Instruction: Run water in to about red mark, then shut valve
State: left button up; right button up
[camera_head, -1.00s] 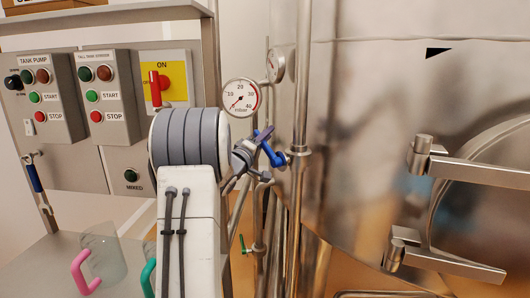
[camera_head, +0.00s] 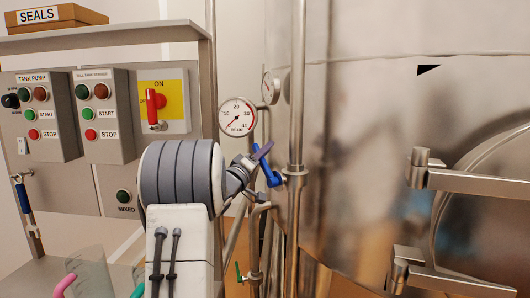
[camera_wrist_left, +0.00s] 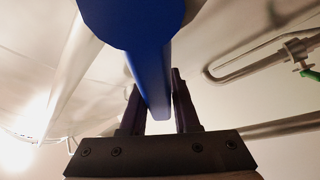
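A blue valve handle (camera_head: 270,172) sits on the upright pipe beside the steel tank (camera_head: 370,150). My left gripper (camera_head: 262,152) is at this handle. In the left wrist view the blue handle (camera_wrist_left: 150,75) passes between the two close-set fingers (camera_wrist_left: 158,105), which look shut on it. A round white gauge (camera_head: 237,117) marked mbar hangs left of the pipe; its needle points to the lower left. I cannot clearly make out a red mark. No water level shows. My right gripper is not in view.
Control boxes (camera_head: 102,115) with START and STOP buttons and a red switch (camera_head: 154,105) on yellow are on the left. A SEALS box (camera_head: 52,18) is on the shelf. Steel hinge arms (camera_head: 470,179) project at right.

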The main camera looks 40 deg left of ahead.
pick_arm(q)
jog(key=o, duration=0.3)
jog(key=b+v, duration=0.3)
jog(key=v, duration=0.7)
jog(key=shift+s+f, duration=0.15)
jog(key=shift+s, duration=0.15)
